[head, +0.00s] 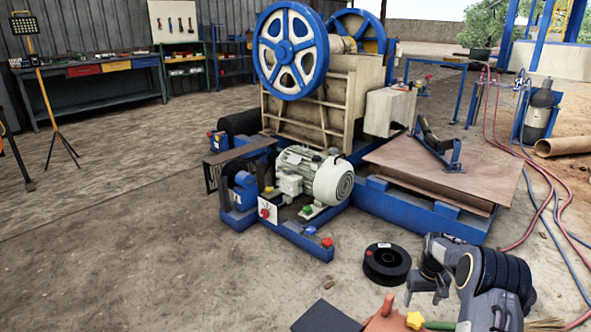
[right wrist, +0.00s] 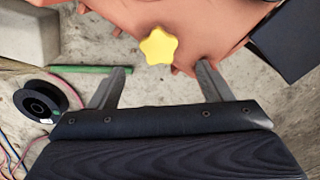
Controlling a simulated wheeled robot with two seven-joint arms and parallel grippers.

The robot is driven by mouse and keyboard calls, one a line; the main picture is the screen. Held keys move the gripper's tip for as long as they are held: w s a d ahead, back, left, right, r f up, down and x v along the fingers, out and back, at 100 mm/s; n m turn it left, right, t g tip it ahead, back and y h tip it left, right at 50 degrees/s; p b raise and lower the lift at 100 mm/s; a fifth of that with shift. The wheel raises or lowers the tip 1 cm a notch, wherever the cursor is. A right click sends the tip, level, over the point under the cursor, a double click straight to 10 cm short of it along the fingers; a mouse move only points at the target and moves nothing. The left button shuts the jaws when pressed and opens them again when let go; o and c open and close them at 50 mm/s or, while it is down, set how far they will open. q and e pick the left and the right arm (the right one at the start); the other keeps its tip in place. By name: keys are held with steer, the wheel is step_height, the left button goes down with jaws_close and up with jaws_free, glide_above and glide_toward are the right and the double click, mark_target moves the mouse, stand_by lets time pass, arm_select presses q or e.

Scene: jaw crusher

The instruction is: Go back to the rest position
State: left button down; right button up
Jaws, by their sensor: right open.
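My right gripper (head: 425,297) is at the lower right of the head view, pointing down. In the right wrist view its two fingers (right wrist: 160,75) are spread apart with nothing held between them. A yellow star-shaped knob (right wrist: 158,45) on an orange body (right wrist: 105,18) shows just beyond the fingertips. The knob (head: 414,320) and part of the orange body (head: 383,318) also show at the bottom edge of the head view. I cannot tell how far the fingers are from the knob. My left gripper is not in view.
A black spool (head: 386,263) lies on the floor left of my right arm. The jaw crusher (head: 320,100) with its motor (head: 325,178) stands ahead. A brown board (head: 440,172) lies on its blue frame. Hoses (head: 540,190) run along the right.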

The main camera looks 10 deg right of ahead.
steer(key=s+a+r+t+y, duration=0.1)
steer(key=s+a+r, duration=0.3)
steer(key=r, duration=0.3)
steer(key=s+a+r+t, duration=0.1)
steer(key=s+a+r, duration=0.3)
steer(key=r, duration=0.4)
steer(key=s+a+r+t+y, duration=0.1)
steer(key=s+a+r, duration=0.3)
steer(key=r, duration=0.3)
steer(key=s+a+r+t+y+p, duration=0.1)
steer(key=s+a, duration=0.7)
steer(key=s, duration=0.3)
steer(key=s+a+r+t+y+p, duration=0.1)
steer(key=s+a+t, duration=0.1)
steer(key=s+a, duration=0.65)
step_height(320, 180, up, 29)
steer(key=s+d+p, duration=0.1)
steer(key=p, duration=2.7)
steer(key=shift+s+d, duration=0.2)
steer(key=shift+d, duration=0.1)
